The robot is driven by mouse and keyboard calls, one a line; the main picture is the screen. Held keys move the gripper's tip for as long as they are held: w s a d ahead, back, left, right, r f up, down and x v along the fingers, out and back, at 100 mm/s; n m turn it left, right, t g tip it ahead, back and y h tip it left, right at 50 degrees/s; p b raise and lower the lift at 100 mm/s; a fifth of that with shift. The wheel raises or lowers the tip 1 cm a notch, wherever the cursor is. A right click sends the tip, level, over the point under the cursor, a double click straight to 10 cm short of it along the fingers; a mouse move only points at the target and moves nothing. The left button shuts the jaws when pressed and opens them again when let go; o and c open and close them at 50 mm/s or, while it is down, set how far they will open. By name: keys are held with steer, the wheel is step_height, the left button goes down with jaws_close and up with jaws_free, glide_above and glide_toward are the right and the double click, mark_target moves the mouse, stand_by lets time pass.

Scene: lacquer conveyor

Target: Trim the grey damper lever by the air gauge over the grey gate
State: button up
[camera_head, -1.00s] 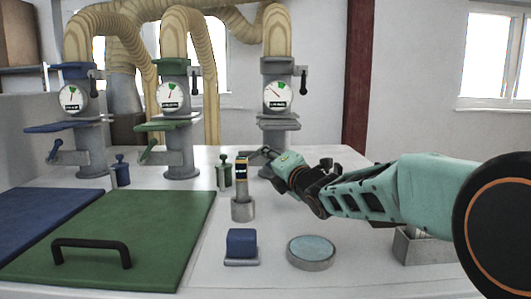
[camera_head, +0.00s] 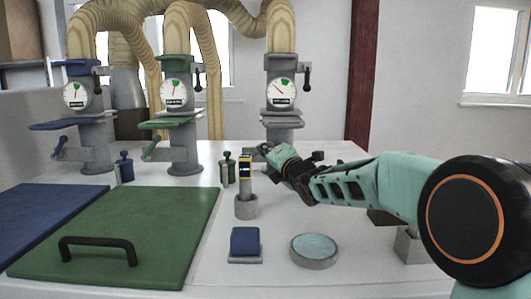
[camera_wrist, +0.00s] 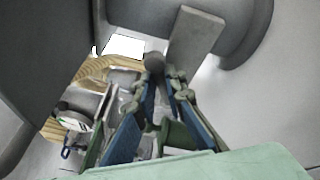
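The grey gate post (camera_head: 282,152) stands at the back, with its round air gauge (camera_head: 281,92) on the front. The gauge's needle points to the upper left, away from the green sector. A grey plate (camera_head: 275,124) juts out below the gauge, and a dark crank (camera_head: 307,77) is at its right. My gripper (camera_head: 264,150) is low in front of this post and hides its lower lever in the head view. In the wrist view a grey round-ended lever (camera_wrist: 155,62) shows at the tips of my gripper (camera_wrist: 163,85). The fingers stand apart; contact is unclear.
Blue (camera_head: 90,145) and green (camera_head: 180,145) gate posts stand to the left. A grey holder with a banded stick (camera_head: 245,185), a blue block (camera_head: 245,241) and a round disc (camera_head: 314,249) stand in front. A green panel (camera_head: 150,225) covers the left front.

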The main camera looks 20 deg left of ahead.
jaws_close()
steer(key=shift+a+r+n+b, duration=0.25)
steer(key=shift+n+b, duration=0.1)
steer(key=shift+n, duration=0.15)
steer(key=shift+s+a+r+n+g+h, duration=0.1)
steer(key=shift+r+n+g+h, duration=0.25)
steer(key=shift+n, duration=0.35)
steer(key=o, duration=0.7)
jaws_free()
steer(key=v, duration=1.2)
